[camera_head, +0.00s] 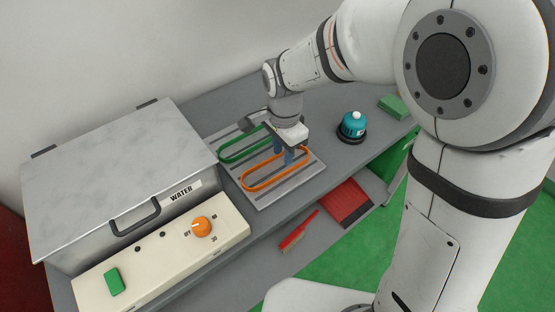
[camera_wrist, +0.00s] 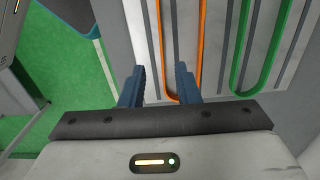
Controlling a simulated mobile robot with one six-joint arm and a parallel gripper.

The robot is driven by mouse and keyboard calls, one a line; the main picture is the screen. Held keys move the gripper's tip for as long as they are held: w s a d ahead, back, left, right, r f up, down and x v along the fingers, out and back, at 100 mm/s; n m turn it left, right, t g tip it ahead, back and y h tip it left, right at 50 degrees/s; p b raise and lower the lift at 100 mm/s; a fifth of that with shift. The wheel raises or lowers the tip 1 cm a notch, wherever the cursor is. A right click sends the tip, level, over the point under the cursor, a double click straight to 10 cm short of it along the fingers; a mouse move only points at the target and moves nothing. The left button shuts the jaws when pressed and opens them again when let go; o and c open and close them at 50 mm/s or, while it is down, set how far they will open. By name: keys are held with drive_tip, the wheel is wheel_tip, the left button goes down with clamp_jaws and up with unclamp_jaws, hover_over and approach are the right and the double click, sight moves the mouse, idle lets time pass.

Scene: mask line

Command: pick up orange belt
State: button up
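The orange belt (camera_head: 280,179) is a long loop lying on a pale grey ribbed board (camera_head: 263,203) on the bench. My gripper (camera_head: 284,158) points down over the belt, its blue fingers in front of part of the loop. In the wrist view the fingers of my gripper (camera_wrist: 160,86) are open. One long side of the orange belt (camera_wrist: 161,45) appears between them. The other side runs toward the right finger, which hides part of it. I cannot tell how high the fingertips are above the belt.
A green belt (camera_head: 236,161) lies beside the orange one, also in the wrist view (camera_wrist: 239,50). A lidded water box (camera_head: 120,170) and a control panel with an orange knob (camera_head: 201,227) stand left. A red brush (camera_head: 298,232) and dustpan (camera_head: 346,203) are lower.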

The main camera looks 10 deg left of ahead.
sight(283, 172)
drive_tip(key=f, duration=0.4)
drive_tip(key=f+p, duration=0.1)
drive_tip(key=f, duration=0.2)
drive_tip(key=shift+w+f, duration=0.2)
drive_tip(key=shift+f, duration=0.15)
drive_tip(key=shift+c, duration=0.3)
clamp_jaws()
